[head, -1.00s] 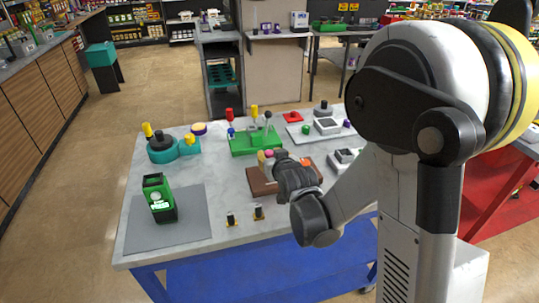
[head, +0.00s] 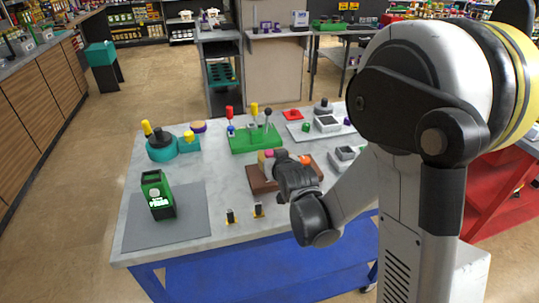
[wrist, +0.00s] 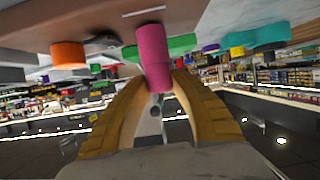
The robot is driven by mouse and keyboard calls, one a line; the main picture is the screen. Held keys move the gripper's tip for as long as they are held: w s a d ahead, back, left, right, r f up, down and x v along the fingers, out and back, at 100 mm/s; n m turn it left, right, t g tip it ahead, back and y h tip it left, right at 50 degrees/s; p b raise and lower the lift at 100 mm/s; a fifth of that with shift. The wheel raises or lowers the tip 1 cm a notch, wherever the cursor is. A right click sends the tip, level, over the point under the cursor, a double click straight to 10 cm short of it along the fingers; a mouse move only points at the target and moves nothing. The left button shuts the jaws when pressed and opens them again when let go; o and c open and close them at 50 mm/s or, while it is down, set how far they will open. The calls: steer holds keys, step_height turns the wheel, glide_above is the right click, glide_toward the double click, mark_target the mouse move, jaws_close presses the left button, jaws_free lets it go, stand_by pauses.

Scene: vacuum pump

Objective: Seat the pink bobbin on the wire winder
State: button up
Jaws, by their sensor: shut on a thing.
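The pink bobbin (wrist: 153,52) is an upright-looking cylinder between the two yellow fingers of my gripper (wrist: 158,85) in the wrist view. My gripper is shut on it. In the head view my gripper (head: 268,160) is over the left part of a brown board (head: 260,184), and a bit of pink shows at the fingers. An orange cylinder (wrist: 68,55) is beside the bobbin, near the board, in the wrist view. I cannot tell which device is the wire winder, or whether the bobbin touches the board.
A green base (head: 250,146) with several coloured levers stands behind the board. A teal device (head: 162,150) with yellow knobs is at the back left. A green-and-black device (head: 157,195) stands on a grey mat (head: 195,225). Two small black-and-yellow pieces are at the front edge.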

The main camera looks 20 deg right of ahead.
steer(key=shift+f, duration=0.1)
stand_by(0.3)
steer(key=o, duration=1.1)
steer(key=shift+r+p, duration=3.2)
steer(key=shift+r, duration=1.3)
